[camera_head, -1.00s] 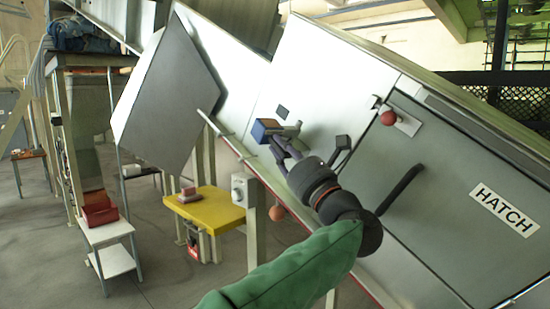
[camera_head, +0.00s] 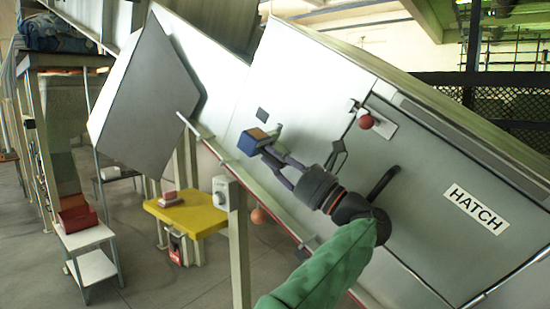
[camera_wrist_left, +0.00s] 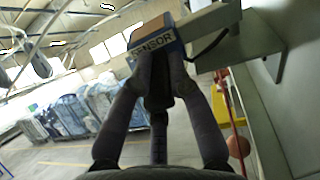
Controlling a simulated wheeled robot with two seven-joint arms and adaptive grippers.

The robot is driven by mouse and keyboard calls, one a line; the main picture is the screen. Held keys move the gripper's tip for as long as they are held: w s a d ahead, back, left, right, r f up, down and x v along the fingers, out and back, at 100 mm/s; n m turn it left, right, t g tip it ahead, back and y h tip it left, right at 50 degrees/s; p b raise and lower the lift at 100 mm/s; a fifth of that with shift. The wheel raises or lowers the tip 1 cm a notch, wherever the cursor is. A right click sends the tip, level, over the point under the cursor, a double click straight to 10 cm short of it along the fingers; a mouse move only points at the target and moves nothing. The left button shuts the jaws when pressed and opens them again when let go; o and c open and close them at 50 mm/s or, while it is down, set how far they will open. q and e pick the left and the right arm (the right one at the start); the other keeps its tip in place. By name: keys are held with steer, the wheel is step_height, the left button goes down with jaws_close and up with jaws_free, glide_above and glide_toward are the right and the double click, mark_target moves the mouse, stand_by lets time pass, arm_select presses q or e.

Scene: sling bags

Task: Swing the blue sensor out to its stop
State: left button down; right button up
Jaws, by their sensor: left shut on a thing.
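The blue sensor (camera_head: 252,143) is a small box with a blue face and an orange-brown face, in front of the pale slanted panel (camera_head: 300,100). In the left wrist view the sensor (camera_wrist_left: 154,42) carries a SENSOR label and joins a grey arm at its right. My left gripper (camera_head: 266,149) reaches it from the lower right. In the left wrist view its two dark fingers (camera_wrist_left: 160,62) are shut on the sensor, and their tips partly cover its lower side. The sensor's stop cannot be made out. My right gripper is not in view.
A grey hatch (camera_head: 430,180) with a red knob (camera_head: 366,122) and black handle lies right of my gripper. A yellow table (camera_head: 187,216) stands lower left. An orange ball (camera_head: 257,215) hangs below the panel. A large grey box (camera_head: 145,95) juts out at upper left.

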arm_select(q)
steer(key=shift+s+a+r, duration=0.2)
steer(key=shift+r, duration=0.15)
steer(key=c, duration=1.1)
jaws_free()
steer(key=shift+s+d+f, duration=0.1)
steer(key=shift+d+f, duration=0.35)
steer(key=shift+d, duration=0.1)
steer(key=v, duration=0.6)
steer(key=shift+s+d, duration=0.15)
steer(key=shift+s, duration=0.15)
steer(key=shift+f, duration=0.1)
